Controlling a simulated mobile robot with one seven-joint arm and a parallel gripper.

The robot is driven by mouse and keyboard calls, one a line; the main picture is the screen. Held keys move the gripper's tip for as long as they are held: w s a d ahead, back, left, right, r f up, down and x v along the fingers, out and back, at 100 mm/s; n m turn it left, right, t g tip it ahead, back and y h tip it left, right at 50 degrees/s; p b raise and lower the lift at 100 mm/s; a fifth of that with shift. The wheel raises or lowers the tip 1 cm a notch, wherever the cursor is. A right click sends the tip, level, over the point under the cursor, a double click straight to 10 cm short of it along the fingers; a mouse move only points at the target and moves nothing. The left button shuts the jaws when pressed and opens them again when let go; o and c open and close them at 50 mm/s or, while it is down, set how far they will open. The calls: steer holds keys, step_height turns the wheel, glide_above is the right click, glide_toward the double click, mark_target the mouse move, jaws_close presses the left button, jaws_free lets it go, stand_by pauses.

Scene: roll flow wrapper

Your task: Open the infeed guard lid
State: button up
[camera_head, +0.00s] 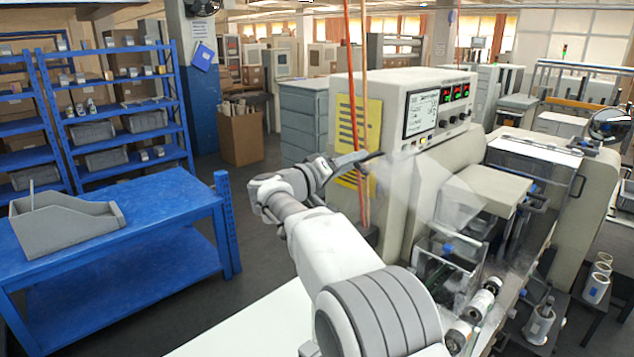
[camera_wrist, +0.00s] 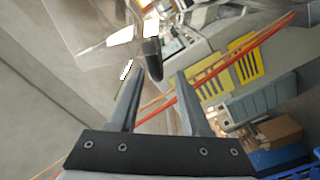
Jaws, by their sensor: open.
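A clear, see-through lid panel (camera_head: 432,192) stands raised and tilted on the front of the wrapper, between my gripper and the machine's covers. I take it for the infeed guard lid. In the wrist view the clear panel (camera_wrist: 95,35) fills the upper left. A dark rounded handle (camera_wrist: 153,62) shows at its edge, in line with the gap between my fingertips. My gripper (camera_head: 374,156) is open, just left of the panel's upper edge. In the wrist view its fingers (camera_wrist: 158,78) are spread with nothing clamped. I cannot tell whether they touch the handle.
The wrapper's control cabinet (camera_head: 440,110) stands close behind my gripper. Orange and tan cords (camera_head: 352,60) hang beside it. A second clear lid with a dark frame (camera_head: 535,160) is at the right. A blue table (camera_head: 150,215) stands at the left, with open floor between.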

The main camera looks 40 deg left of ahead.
steer(key=s+b, duration=0.2)
steer(key=s, duration=1)
steer(key=shift+a, duration=0.45)
